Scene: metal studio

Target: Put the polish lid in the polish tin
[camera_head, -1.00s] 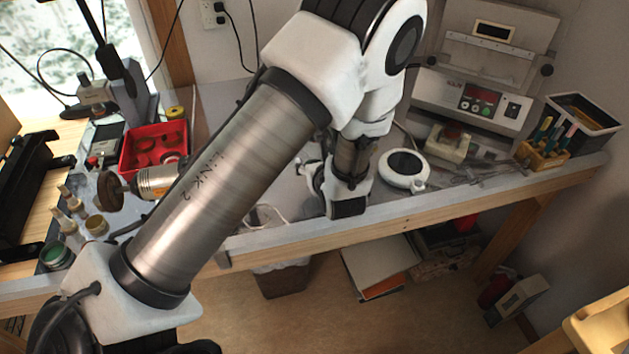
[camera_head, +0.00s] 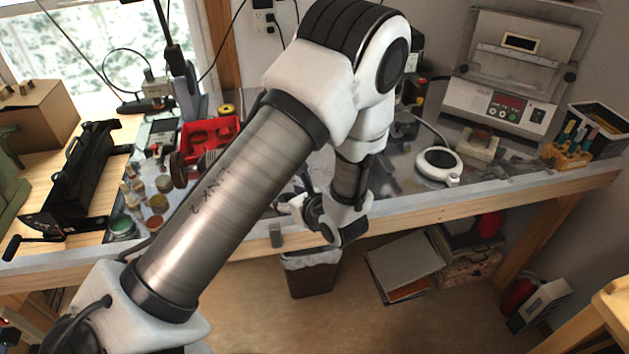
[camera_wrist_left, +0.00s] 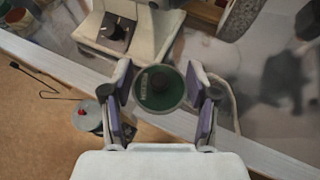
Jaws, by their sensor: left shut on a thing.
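My left gripper (camera_wrist_left: 160,80) is shut on a round green disc (camera_wrist_left: 157,87), which looks like the polish lid. It has a pale label and a dark middle, and sits between the two purple-padded fingers, over the bench's front edge. In the head view my left gripper (camera_head: 297,204) is small and partly hidden by its wrist, and the lid cannot be made out. A round tin with a green inside or top (camera_head: 122,228), likely the polish tin, stands at the bench's front left, well left of the gripper. My right gripper is not in view.
Small jars (camera_head: 158,203) stand close beside the tin. A red tray (camera_head: 228,127) lies behind them, and a black metal tool (camera_head: 78,177) is to the left. A white round device (camera_head: 438,162) is to the right. A lined bin (camera_head: 313,277) stands below the bench edge.

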